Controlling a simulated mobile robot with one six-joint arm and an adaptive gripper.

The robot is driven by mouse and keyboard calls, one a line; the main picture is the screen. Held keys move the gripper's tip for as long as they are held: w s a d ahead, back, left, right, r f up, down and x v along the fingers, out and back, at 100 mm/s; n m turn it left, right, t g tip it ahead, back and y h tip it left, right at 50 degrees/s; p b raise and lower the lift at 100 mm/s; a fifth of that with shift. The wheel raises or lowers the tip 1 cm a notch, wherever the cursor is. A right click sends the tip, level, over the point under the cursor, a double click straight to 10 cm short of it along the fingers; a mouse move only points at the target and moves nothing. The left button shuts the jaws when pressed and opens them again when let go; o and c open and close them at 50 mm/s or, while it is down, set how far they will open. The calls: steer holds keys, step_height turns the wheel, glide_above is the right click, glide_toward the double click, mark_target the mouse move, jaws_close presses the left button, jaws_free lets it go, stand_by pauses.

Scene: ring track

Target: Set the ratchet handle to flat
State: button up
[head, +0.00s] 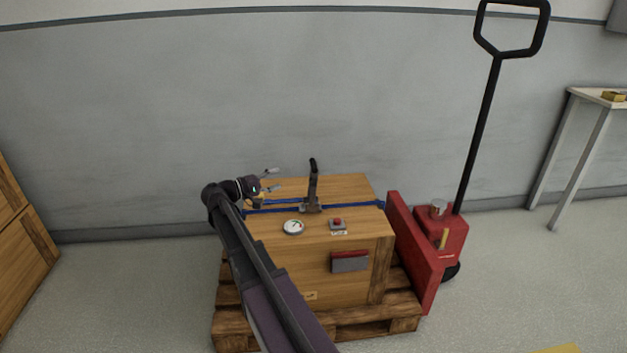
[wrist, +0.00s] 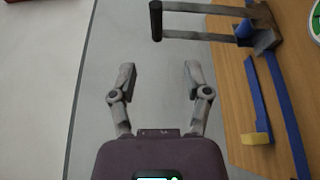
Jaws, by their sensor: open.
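The ratchet handle (head: 313,182) stands upright on a ratchet (head: 311,208) on the blue strap, on top of the wooden crate. In the wrist view the handle (wrist: 195,7) reaches leftward from the ratchet body (wrist: 265,35) and ends in a black grip (wrist: 156,20). My gripper (head: 270,180) is open and empty above the crate's left back part, left of the handle and apart from it. In the wrist view my gripper's fingers (wrist: 159,75) point toward the handle with a gap between.
The blue strap (head: 270,209) crosses the crate (head: 352,189). A round gauge (head: 293,227) and a red button (head: 337,222) sit in front of the ratchet. The crate stands on a pallet (head: 345,331). A red pallet jack (head: 440,232) stands at right. A grey wall (head: 180,110) is behind.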

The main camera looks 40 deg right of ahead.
mark_target(313, 163)
steer(key=shift+w+d+f+h+b, duration=0.4)
steer(key=shift+w+h+b, duration=0.1)
steer(key=shift+b, duration=0.15)
steer(key=shift+r, duration=0.1)
steer(key=d, duration=0.4)
steer(key=s+d, duration=0.1)
steer(key=d, duration=0.4)
steer(key=s+d+r+p, duration=0.1)
steer(key=d, duration=0.3)
steer(key=shift+s+d, duration=0.1)
steer(key=shift+d, duration=0.2)
jaws_close()
